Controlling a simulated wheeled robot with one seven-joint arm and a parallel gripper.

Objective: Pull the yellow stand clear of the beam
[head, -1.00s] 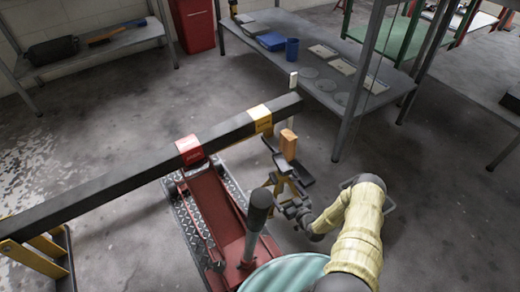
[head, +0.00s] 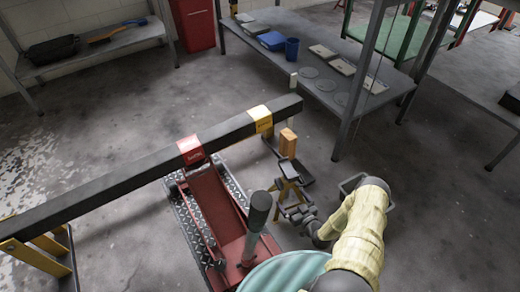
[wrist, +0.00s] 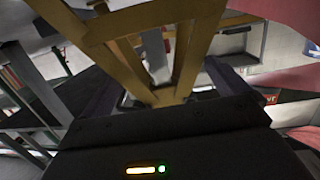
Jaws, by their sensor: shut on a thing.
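The yellow stand (head: 287,183) is in the middle of the head view, just right of and nearer than the right end of the dark grey beam (head: 120,172). A strip of floor shows between the stand's yellow frame and the beam. My gripper (head: 293,203) is shut on the stand from the near right side. In the wrist view the stand's yellow bars (wrist: 188,52) rise in front of my gripper. The gripped spot and the stand's feet are partly hidden by my gripper.
A red floor jack (head: 215,205) stands under the beam, its dark handle (head: 259,212) rising left of my arm. An orange block (head: 287,143) and a dark plate (head: 303,175) are close behind the stand. Another yellow stand (head: 35,256) is at far left.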

